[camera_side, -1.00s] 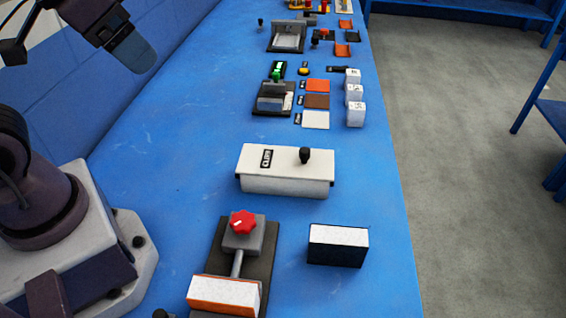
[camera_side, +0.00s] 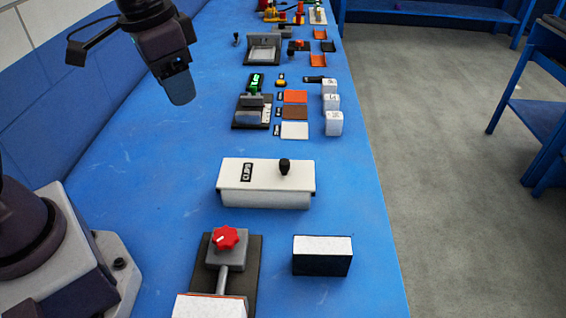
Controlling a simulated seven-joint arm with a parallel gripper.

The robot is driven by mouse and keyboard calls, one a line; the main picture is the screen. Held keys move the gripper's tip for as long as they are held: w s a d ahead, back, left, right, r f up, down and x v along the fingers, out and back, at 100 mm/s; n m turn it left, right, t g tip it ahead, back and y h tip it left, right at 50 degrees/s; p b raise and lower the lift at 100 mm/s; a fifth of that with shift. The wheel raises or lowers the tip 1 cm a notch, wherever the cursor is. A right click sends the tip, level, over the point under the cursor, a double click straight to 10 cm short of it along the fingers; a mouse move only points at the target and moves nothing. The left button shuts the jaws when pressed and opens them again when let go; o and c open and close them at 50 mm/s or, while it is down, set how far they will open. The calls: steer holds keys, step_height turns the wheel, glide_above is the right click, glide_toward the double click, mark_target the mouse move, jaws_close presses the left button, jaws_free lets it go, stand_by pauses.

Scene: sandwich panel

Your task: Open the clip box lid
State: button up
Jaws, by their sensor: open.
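The clip box (camera_side: 265,197) is a white box on the blue bench in the middle of the view. Its lid (camera_side: 215,173) is shut on top and carries a black label reading "CLIPS" and a black knob (camera_side: 285,167) right of centre. My gripper (camera_side: 180,90) hangs at the upper left, above the bench, up and left of the box and well apart from it. It is open and looks empty; its fingers are seen side-on and overlap.
In front of the box stand a fixture with a red knob (camera_side: 226,238) and a black block with a white top (camera_side: 322,245). Behind it lie coloured tiles (camera_side: 295,97), white cubes (camera_side: 333,123) and a dark device (camera_side: 252,113). The bench left of the box is clear.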

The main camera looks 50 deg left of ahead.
mark_target(284, 161)
steer(key=w+d+f+m+g, duration=0.1)
steer(key=w+d+f+m, duration=0.1)
steer(key=w+f+m, duration=0.5)
steer(key=w+d+f+m+g, duration=0.1)
steer(key=w+d+f+m, duration=0.25)
steer(key=w, duration=0.65)
steer(key=shift+n, duration=0.25)
steer(key=f, duration=1.2)
steer(key=shift+a+f, duration=0.3)
steer(key=shift+f, duration=0.1)
jaws_close()
